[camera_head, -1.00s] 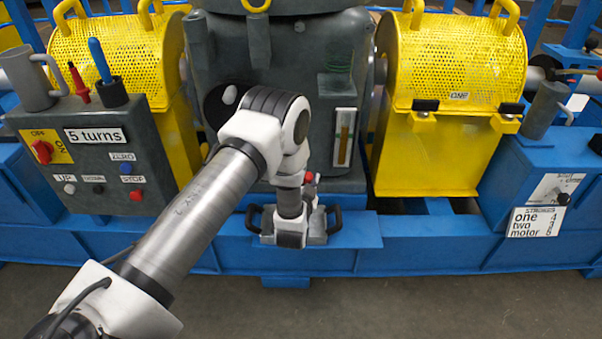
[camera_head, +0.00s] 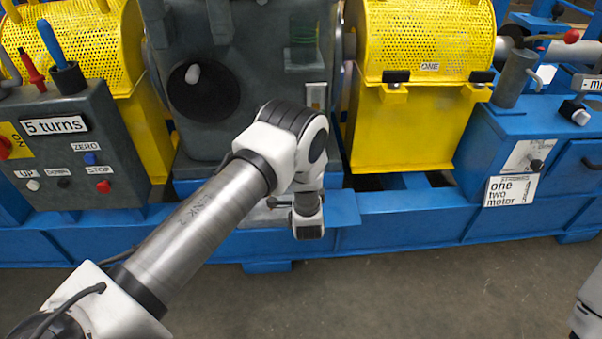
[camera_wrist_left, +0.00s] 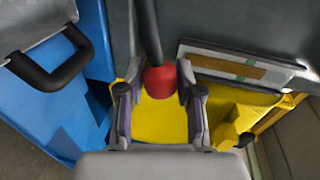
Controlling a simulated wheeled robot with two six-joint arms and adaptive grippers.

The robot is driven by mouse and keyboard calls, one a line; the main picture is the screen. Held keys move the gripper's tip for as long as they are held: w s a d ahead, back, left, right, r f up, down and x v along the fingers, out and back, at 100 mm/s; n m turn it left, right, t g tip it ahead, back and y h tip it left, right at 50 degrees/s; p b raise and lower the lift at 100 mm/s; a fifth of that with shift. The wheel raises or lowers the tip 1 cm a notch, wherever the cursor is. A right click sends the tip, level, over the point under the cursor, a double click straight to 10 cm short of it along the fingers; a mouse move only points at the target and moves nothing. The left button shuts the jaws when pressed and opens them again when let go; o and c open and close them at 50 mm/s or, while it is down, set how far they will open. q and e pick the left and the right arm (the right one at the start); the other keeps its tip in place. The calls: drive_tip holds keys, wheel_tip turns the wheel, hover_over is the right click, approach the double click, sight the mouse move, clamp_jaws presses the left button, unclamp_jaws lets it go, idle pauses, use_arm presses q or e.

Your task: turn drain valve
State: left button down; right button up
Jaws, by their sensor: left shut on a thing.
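The drain valve shows in the left wrist view as a dark lever with a red knob (camera_wrist_left: 160,80) at its end. My left gripper (camera_wrist_left: 158,72) has its two fingers on either side of the red knob and is shut on it. In the head view my left gripper (camera_head: 307,215) is low in front of the grey gearbox housing (camera_head: 250,125). There my wrist hides the red knob and most of the valve.
A black handle (camera_wrist_left: 62,66) on a grey tray is at the left in the wrist view. A gauge plate (camera_wrist_left: 235,66) is at the right. Yellow perforated guards (camera_head: 425,45) and a control box (camera_head: 75,145) flank the housing. A blue frame (camera_head: 410,215) runs below.

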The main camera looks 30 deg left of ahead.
use_arm(q)
drive_tip(key=shift+w+d+f+m+y+b, duration=0.15)
drive_tip(key=shift+f+m+y+b, duration=0.15)
drive_tip(key=shift+f+m+b, duration=0.7)
drive_tip(key=shift+f, duration=0.35)
drive_tip(key=c, duration=0.7)
unclamp_jaws()
drive_tip(key=shift+c, duration=0.2)
drive_tip(key=v, duration=1.2)
drive_tip(key=shift+r, duration=0.1)
